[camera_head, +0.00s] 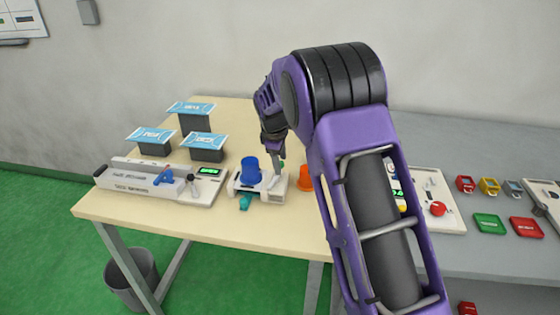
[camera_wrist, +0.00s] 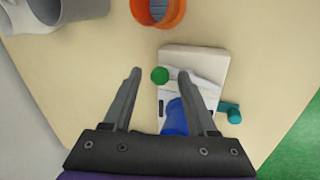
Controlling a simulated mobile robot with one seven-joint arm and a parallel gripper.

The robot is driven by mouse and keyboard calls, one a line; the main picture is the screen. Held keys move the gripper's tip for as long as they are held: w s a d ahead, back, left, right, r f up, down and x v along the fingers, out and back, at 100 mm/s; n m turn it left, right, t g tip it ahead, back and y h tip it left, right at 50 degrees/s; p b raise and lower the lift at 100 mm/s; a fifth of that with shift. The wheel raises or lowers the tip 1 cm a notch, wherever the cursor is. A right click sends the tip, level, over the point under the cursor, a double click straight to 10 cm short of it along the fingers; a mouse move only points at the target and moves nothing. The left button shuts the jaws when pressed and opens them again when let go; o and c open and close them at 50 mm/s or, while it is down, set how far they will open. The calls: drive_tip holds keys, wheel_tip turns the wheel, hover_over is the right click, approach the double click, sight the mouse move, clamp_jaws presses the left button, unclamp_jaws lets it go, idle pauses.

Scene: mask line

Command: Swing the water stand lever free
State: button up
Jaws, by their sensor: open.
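The water stand is a small white unit (camera_head: 273,191) on the beige table, with a blue cup (camera_head: 250,171) on it and a teal part (camera_head: 245,203) at its front. In the wrist view the stand (camera_wrist: 190,55) shows a pale lever (camera_wrist: 205,84) across it and a green knob (camera_wrist: 160,75) at the lever's end. My gripper (camera_head: 277,165) is open, pointing down over the stand. In the wrist view the green knob appears between its fingertips; I cannot tell whether either finger touches it. The blue cup (camera_wrist: 174,120) is partly hidden behind one finger.
An orange cup (camera_head: 305,179) stands just right of the stand. A white device with a green display (camera_head: 208,171) is close on its left. Several blue-topped dark boxes (camera_head: 207,146) stand behind. A grey table with coloured trays (camera_head: 489,224) is at right. The front left tabletop is clear.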

clamp_jaws()
idle(0.3)
drive_tip(key=shift+w+r+n+p, duration=0.1)
drive_tip(key=shift+n+p, duration=0.2)
drive_tip(key=shift+n, duration=0.3)
drive_tip(key=shift+a+n+y, duration=0.35)
drive_tip(key=shift+n+y, duration=0.25)
drive_tip(key=shift+n, duration=0.4)
unclamp_jaws()
